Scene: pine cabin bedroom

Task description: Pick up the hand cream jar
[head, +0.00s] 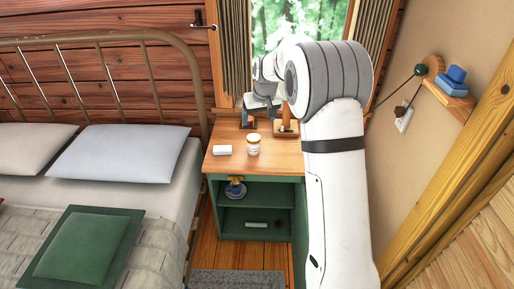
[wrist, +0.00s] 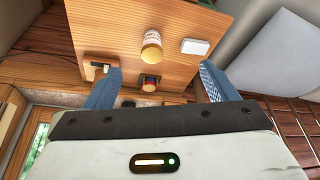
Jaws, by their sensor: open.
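A small round jar with a pale label and amber-orange colouring (head: 253,144) stands upright on the wooden top of the green nightstand (head: 285,158); I take it as the hand cream jar, though its label is unreadable. In the wrist view the jar (wrist: 151,47) lies beyond my fingertips, between their lines and apart from them. My gripper (wrist: 161,70) is open and empty, with its two blue fingers spread. In the head view my gripper (head: 262,103) is above the back of the nightstand, partly hidden by my arm.
A white box (head: 223,150) lies left of the jar. A small dark and orange item (head: 248,120) stands behind it, and a wooden stand (head: 285,129) is at the back right. The bed (head: 165,205) is left, the wall shelf (head: 455,95) right.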

